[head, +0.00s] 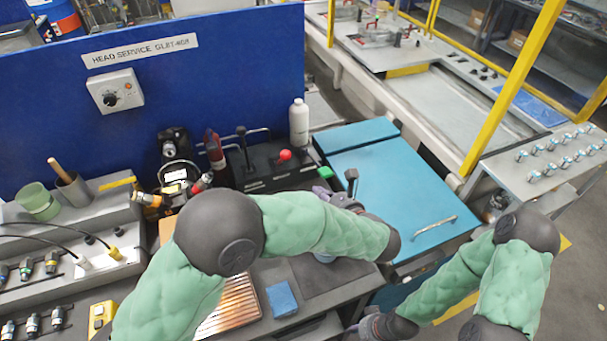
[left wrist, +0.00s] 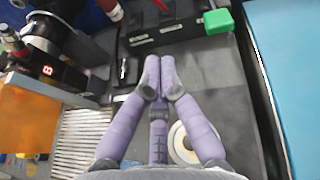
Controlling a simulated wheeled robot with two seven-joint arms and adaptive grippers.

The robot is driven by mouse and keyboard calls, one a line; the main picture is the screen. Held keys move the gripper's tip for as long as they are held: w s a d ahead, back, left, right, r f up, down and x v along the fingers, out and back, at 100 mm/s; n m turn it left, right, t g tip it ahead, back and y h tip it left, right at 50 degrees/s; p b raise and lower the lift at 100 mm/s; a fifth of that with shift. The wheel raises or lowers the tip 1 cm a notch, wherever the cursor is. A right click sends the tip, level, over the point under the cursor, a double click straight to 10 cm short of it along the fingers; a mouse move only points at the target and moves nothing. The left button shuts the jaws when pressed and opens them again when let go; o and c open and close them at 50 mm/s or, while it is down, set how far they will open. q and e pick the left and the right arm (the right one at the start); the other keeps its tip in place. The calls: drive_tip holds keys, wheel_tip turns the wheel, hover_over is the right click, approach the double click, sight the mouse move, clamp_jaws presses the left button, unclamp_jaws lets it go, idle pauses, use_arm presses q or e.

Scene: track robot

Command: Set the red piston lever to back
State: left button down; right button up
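The red piston lever shows a red ball knob (head: 285,155) on a black box (head: 262,170) at the back of the bench in the head view. A red part at the top edge of the left wrist view (left wrist: 161,5) appears to be the same lever, mostly cut off. My left gripper (head: 322,193) is in front of the box, partly hidden by its own arm. In the left wrist view its purple fingers (left wrist: 159,80) are together with nothing between them, apart from the lever. My right gripper (head: 358,330) is low at the bottom edge, mostly hidden.
Black-knobbed levers (head: 241,131) and (head: 351,175) stand nearby. A white bottle (head: 299,122) is behind, a blue lid (head: 400,190) to the right. A blue block (head: 282,299) lies in front.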

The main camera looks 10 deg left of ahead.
use_arm(q)
drive_tip(key=a+r+b+x, duration=0.1)
drive_tip(key=r+b+x, duration=0.1)
drive_tip(key=x, duration=1)
drive_tip(key=shift+w+r, duration=0.25)
drive_tip(key=shift+w, duration=0.2)
drive_tip(key=shift+a, duration=0.1)
drive_tip(key=w+a+r+g+h+p, duration=0.1)
drive_tip(key=w+p, duration=0.4)
drive_tip(key=p, duration=0.5)
drive_tip(key=w+a+r+g+h+p, duration=0.2)
drive_tip(key=w+a+r+g+p, duration=0.2)
drive_tip(key=p, duration=0.7)
drive_tip(key=shift+w+a+r+h, duration=0.3)
drive_tip(key=shift+w+a+r, duration=0.6)
drive_tip(key=shift+w+a, duration=0.3)
drive_tip(key=shift+s+a, duration=0.1)
